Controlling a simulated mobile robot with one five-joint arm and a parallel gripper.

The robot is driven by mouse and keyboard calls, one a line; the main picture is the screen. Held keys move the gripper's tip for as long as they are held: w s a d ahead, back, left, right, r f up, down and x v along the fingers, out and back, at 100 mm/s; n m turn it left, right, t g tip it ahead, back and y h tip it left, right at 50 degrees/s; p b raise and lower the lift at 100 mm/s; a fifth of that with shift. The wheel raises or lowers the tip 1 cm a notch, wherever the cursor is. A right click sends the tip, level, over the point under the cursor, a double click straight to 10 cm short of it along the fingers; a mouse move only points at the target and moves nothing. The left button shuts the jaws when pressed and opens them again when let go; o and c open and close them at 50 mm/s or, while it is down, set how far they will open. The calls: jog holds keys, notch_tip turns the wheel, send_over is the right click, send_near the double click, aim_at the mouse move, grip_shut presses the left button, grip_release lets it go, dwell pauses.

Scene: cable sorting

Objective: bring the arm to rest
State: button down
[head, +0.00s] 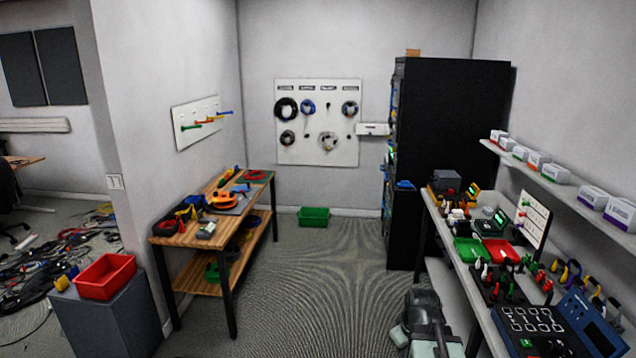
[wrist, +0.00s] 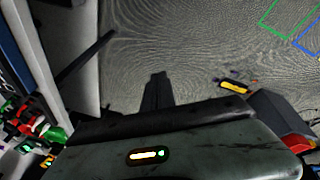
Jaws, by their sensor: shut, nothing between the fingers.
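My gripper (wrist: 157,78) shows in the wrist view as a dark, narrow shape with its fingers together and nothing between them. It is over bare floor, beyond the edge of my own grey-green body. In the head view my folded arm stands low in front, just left of the right-hand workbench (head: 458,283). The fingers cannot be made out clearly there. My arm holds no cable or other object.
A wooden bench (head: 180,238) with tools stands at left, and a red bin (head: 105,277) sits on a grey pedestal. A black rack (head: 450,140) and a green bin (head: 314,217) are behind. The middle floor is clear; loose cables lie far left.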

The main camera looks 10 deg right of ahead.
jog(key=s+a+f+m+g, duration=0.1)
jog(key=s+a+m, duration=0.1)
jog(key=a, duration=0.5)
jog(key=s+a+f+m+g+b, duration=0.1)
jog(key=s+a+m+g, duration=0.1)
jog(key=a, duration=0.5)
jog(key=shift+s+a+f+y, duration=0.2)
jog(key=shift+s+y, duration=0.1)
jog(key=shift+s, duration=0.55)
jog(key=shift+d, duration=0.1)
